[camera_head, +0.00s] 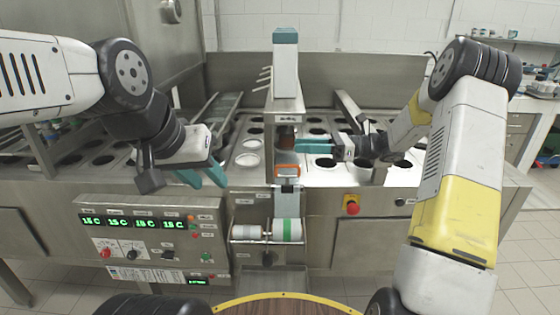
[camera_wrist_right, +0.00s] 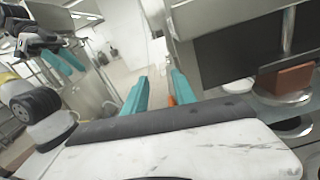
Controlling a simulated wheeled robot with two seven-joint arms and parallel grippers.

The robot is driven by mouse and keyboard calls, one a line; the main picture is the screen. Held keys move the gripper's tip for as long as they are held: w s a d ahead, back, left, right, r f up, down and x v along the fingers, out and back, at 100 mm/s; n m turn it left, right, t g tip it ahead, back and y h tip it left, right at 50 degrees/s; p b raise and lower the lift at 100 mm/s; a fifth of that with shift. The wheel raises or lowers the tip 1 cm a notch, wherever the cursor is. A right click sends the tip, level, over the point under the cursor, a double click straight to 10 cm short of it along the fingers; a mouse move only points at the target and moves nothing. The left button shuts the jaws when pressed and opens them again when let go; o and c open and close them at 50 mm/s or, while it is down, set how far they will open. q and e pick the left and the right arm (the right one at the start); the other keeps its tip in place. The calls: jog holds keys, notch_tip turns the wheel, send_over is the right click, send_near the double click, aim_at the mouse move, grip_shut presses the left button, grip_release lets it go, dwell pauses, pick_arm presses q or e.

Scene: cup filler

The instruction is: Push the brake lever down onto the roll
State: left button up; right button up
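An orange-tipped piece (camera_head: 287,171), which looks like the brake lever, stands at the middle front of the machine, raised above the rolls. The roll with a green band (camera_head: 288,231) sits in the front holder below it, apart from the orange tip. My right gripper (camera_head: 303,145) is above and slightly right of the orange piece, fingers pointing left. In the right wrist view its teal fingers (camera_wrist_right: 158,92) are apart with nothing held, and a bit of orange (camera_wrist_right: 171,100) shows by one finger. My left gripper (camera_head: 212,180) is open and empty, left of the lever.
A plain white roll (camera_head: 247,232) sits beside the green-banded one. A metal column (camera_head: 285,75) rises behind the lever, with a brown block (camera_head: 287,138) under its head. Cup holes line the deck. A red emergency button (camera_head: 351,206) is at right, a control panel (camera_head: 150,240) at left.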

send_near(280, 166)
jog(key=a, duration=1)
jog(key=shift+w+a+f, duration=0.15)
jog(key=shift+w+a, duration=0.1)
jog(key=shift+a, duration=0.05)
grip_shut()
dwell(0.7)
